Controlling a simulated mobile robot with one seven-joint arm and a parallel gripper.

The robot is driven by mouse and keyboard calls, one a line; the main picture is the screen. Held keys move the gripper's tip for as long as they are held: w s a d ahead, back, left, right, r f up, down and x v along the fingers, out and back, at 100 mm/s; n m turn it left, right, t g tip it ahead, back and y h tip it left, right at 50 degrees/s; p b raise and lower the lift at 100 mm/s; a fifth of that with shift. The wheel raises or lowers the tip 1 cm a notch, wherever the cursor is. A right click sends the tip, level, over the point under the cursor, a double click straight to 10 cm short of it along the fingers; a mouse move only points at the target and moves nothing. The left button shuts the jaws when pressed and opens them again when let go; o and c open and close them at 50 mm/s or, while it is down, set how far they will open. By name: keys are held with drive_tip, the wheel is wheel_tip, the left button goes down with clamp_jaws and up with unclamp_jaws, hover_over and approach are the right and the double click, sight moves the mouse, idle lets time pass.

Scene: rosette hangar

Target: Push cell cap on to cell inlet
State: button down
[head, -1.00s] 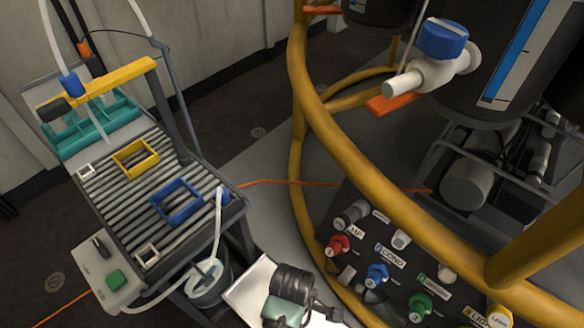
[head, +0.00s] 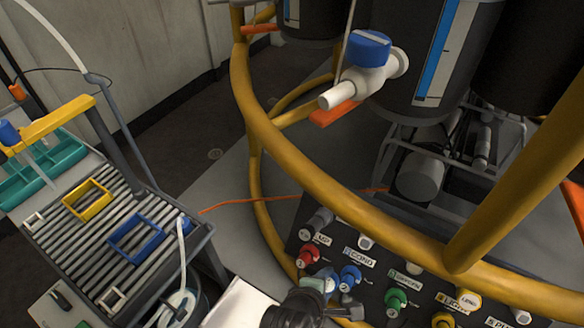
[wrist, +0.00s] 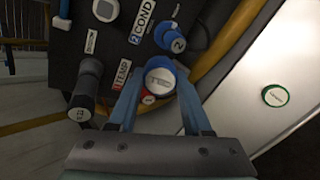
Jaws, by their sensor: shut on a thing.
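My gripper (wrist: 158,100) is shut on a round cap (wrist: 159,80) with a blue rim and a pale lettered top, seen between the two blue-grey fingers in the wrist view. In the head view my gripper (head: 318,284) is at the lower middle, over the left front of the dark connector panel (head: 332,248). The held cap is small and partly hidden there. It overlaps the red plug (wrist: 149,99) in the wrist view; I cannot tell whether they touch. A grey cylinder (wrist: 85,88) stands up from the panel to the left. I cannot tell which fitting is the cell inlet.
Blue (head: 350,278), green (head: 396,302) and yellow (head: 466,300) plugs stand on the panel. A yellow tube rail (head: 310,165) curves closely over it. A white tray (head: 238,306) carries a green-rimmed round lid (wrist: 275,96). A ribbed bench (head: 95,225) stands left.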

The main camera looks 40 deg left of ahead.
sight(364, 244)
drive_tip(key=w+d+r+t, duration=0.2)
drive_tip(key=w+r+t, duration=0.1)
drive_tip(key=w+r, duration=0.25)
drive_tip(key=shift+y, duration=0.5)
drive_tip(key=shift+x, duration=2.05)
drive_tip(key=shift+w+r, duration=0.1)
drive_tip(key=shift+p, duration=0.95)
drive_tip(key=shift+w, duration=0.1)
drive_tip(key=shift+w+f, duration=0.25)
idle(0.7)
drive_tip(key=shift+c, duration=1.3)
unclamp_jaws()
